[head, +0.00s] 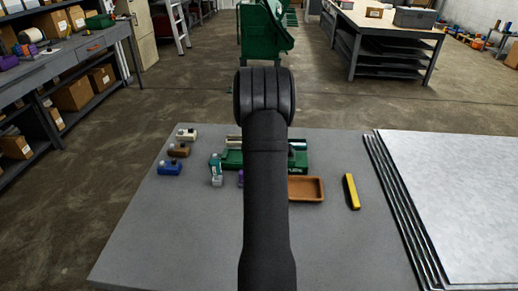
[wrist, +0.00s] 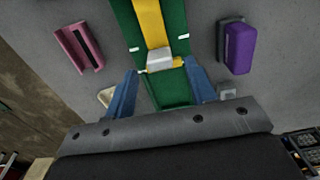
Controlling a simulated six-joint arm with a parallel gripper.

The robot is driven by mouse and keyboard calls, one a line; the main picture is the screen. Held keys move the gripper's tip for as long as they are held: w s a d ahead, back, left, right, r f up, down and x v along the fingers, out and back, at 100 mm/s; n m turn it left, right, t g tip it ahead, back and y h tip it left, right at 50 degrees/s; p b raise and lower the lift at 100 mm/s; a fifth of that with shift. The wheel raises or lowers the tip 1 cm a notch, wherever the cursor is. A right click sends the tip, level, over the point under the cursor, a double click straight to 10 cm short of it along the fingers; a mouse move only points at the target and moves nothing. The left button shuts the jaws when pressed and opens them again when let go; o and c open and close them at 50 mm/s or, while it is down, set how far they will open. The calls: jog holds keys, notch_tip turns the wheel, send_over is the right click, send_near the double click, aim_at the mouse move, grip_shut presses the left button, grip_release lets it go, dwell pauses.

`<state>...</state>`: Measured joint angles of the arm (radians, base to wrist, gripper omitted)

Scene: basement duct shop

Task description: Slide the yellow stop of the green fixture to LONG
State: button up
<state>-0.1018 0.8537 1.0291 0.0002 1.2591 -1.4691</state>
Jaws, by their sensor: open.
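The green fixture (wrist: 173,92) fills the centre of the wrist view, a green plate with a yellow strip (wrist: 152,22) along it. A pale block (wrist: 160,62) sits at the strip's near end. I cannot tell which part is the stop, nor read a LONG mark; short white marks show beside the plate. My gripper (wrist: 160,70) is open and empty, its blue fingers on either side of the plate near the pale block. I cannot tell whether they touch anything. In the head view the fixture (head: 232,160) is largely hidden behind my arm.
A pink part (wrist: 78,46) and a purple part (wrist: 238,47) flank the fixture. On the grey table lie a brown tray (head: 319,189), a yellow bar (head: 351,192), small blocks (head: 180,150) at left and stacked metal sheets (head: 455,200) at right. The front left of the table is clear.

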jog(key=shift+f, duration=1.95)
